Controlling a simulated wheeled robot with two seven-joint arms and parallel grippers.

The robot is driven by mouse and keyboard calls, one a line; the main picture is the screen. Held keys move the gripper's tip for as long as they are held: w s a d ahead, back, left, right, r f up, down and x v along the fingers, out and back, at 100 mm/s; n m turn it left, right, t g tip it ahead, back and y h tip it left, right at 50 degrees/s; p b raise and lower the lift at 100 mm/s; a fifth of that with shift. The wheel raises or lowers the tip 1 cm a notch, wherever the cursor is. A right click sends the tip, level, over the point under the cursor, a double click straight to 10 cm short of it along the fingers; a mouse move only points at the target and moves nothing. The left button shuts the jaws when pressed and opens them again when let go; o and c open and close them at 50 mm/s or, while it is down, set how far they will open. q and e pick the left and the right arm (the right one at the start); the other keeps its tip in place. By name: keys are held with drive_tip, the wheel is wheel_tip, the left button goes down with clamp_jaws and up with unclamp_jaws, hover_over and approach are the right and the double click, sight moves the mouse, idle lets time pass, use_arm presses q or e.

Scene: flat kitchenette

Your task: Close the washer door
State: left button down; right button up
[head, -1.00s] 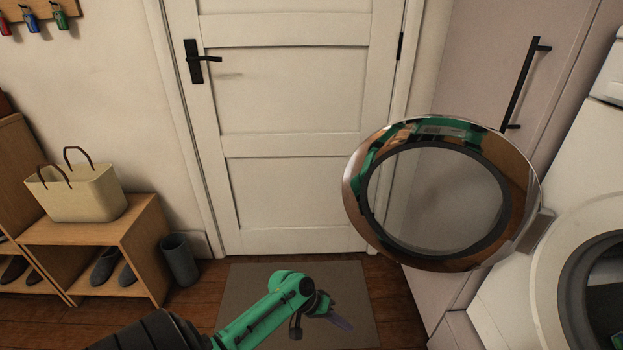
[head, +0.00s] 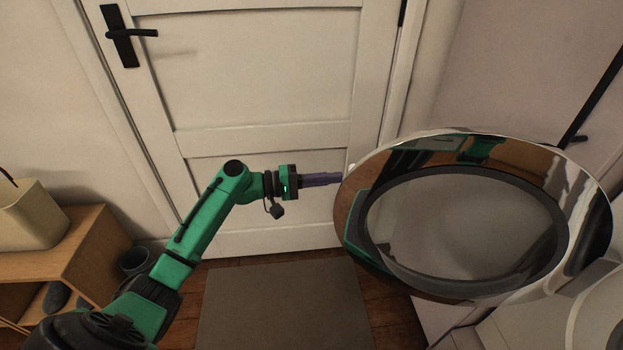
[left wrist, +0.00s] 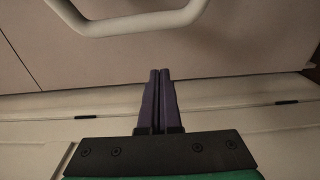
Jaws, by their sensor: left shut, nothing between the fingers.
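The round washer door (head: 590,205) stands open in the head view, with a shiny rim and a clear glass middle. Part of the white washer (head: 600,325) shows at the lower right corner. My left gripper (head: 338,179) is shut and empty, its purple fingers pointing right at the left edge of the door rim. In this view the tips meet the rim's edge; I cannot tell whether they touch it. In the left wrist view the two fingers (left wrist: 158,75) lie together, with a pale curved bar (left wrist: 130,22) beyond them. My right gripper is not in view.
A white room door (head: 260,75) with a black handle is behind my left arm. A grey mat (head: 280,305) lies on the wooden floor. A wooden bench (head: 75,240) with a bag (head: 28,215) stands at the left. A tall cabinet (head: 510,70) is behind the washer door.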

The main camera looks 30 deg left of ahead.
use_arm(q)
drive_tip(key=s+d, duration=0.1)
drive_tip(key=s+d+p, duration=0.1)
drive_tip(key=d, duration=0.1)
drive_tip(key=shift+s+d, duration=0.15)
drive_tip(key=shift+d, duration=0.1)
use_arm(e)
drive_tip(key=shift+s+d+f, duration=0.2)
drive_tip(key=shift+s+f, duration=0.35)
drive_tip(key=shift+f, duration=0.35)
